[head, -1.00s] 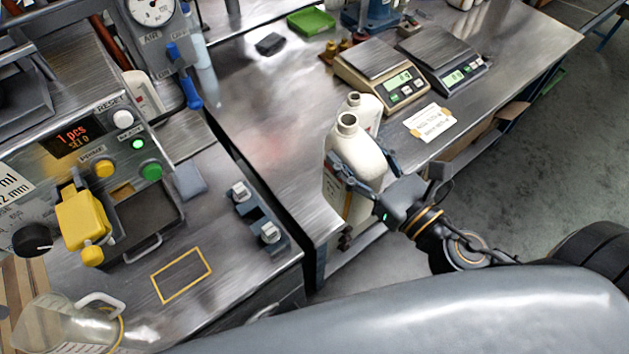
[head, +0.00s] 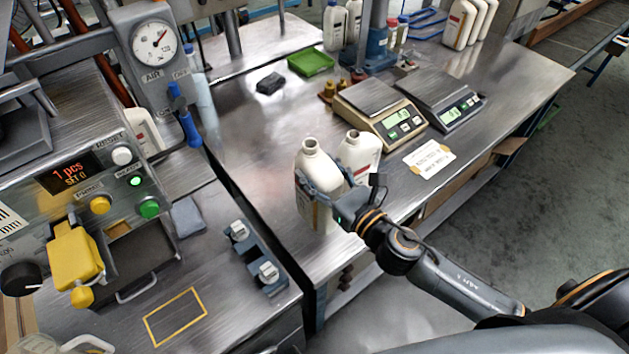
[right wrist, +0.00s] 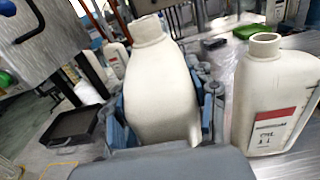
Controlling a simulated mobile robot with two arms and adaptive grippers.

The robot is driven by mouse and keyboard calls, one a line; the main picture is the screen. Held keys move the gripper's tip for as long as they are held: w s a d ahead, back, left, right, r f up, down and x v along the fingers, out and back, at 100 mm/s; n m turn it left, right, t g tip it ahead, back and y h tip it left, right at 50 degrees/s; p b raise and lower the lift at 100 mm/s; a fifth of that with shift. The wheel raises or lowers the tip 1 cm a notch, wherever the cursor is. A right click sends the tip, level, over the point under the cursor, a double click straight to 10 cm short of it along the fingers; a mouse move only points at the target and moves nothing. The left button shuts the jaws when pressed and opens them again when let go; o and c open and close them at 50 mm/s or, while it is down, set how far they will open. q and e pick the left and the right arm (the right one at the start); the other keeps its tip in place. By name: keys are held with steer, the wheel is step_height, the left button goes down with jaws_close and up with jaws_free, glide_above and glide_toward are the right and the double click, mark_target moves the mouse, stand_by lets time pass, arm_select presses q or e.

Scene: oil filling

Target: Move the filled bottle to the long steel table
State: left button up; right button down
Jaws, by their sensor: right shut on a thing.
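The bottle (head: 311,178) is white, with an open neck and no cap. My right gripper (head: 325,192) is shut around its body, and the bottle is upright over the near left part of the long steel table (head: 250,140). I cannot tell whether its base touches the table. In the right wrist view the bottle (right wrist: 160,95) stands between the two fingers of my right gripper (right wrist: 165,115). A second open white bottle (head: 358,155) with a red and white label stands close on the right; it also shows in the right wrist view (right wrist: 275,95). My left gripper is not in view.
Two scales (head: 378,110) and a paper note (head: 428,158) lie right of the bottles. A green tray (head: 311,63) and a dark block (head: 270,83) lie behind. The filling machine (head: 90,180) stands at the left, past a gap. Bare steel lies left of the bottle.

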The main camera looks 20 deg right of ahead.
steer(key=shift+w+a+f, duration=0.2)
steer(key=shift+w+f, duration=0.75)
steer(key=shift+f, duration=0.05)
steer(key=shift+f+b, duration=0.6)
steer(key=shift+f, duration=1.05)
steer(key=c, duration=0.9)
jaws_free()
steer(key=shift+f, duration=0.25)
steer(key=o, duration=0.5)
steer(key=shift+s+r, duration=0.1)
